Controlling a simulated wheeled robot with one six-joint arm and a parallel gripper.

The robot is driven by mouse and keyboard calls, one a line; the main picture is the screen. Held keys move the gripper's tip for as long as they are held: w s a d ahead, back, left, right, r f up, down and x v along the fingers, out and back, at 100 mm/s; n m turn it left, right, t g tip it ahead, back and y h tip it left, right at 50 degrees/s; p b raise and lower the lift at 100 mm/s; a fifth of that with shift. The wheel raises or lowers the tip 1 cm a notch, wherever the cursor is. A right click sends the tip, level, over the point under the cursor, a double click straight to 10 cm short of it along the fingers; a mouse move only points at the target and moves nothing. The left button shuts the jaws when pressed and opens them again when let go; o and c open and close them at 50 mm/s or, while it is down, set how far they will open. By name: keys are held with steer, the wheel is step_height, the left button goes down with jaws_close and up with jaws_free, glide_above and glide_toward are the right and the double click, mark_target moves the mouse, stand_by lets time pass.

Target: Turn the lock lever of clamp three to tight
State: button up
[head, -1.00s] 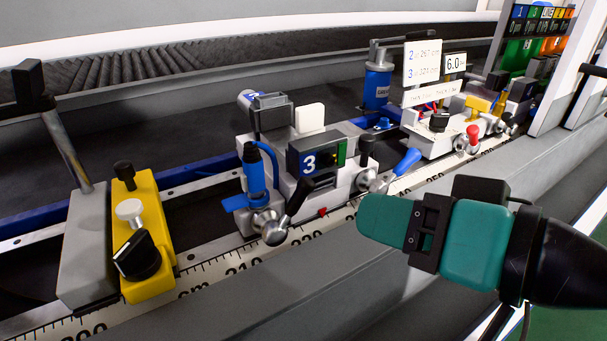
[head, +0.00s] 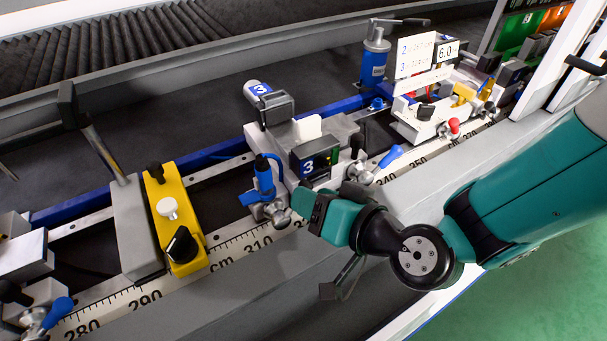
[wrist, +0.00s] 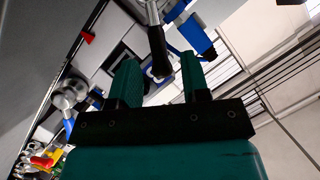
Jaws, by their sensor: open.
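Clamp three (head: 318,163), a grey block with a "3" display, sits on the rail at the middle of the head view. My gripper (head: 303,203) is at its front, with its green fingertips hiding part of the clamp's lower front. In the wrist view my gripper (wrist: 158,83) is open. A dark-ended lever (wrist: 155,40) hangs down between the two fingers; I cannot tell whether either finger touches it. A second lever with a blue handle (head: 390,156) stands on the clamp's right side. It also shows in the wrist view (wrist: 69,126), left of the fingers.
A blue upright fitting (head: 264,177) stands at the clamp's left, close to my fingers. A yellow stop (head: 175,215) with black knobs is further left. Another unit with a red knob (head: 453,126) stands to the right. A ruler (head: 225,255) runs along the front edge.

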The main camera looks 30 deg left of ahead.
steer(key=shift+p+x, duration=0.8)
steer(key=shift+x, duration=0.75)
jaws_close()
steer(key=shift+w+d, duration=0.1)
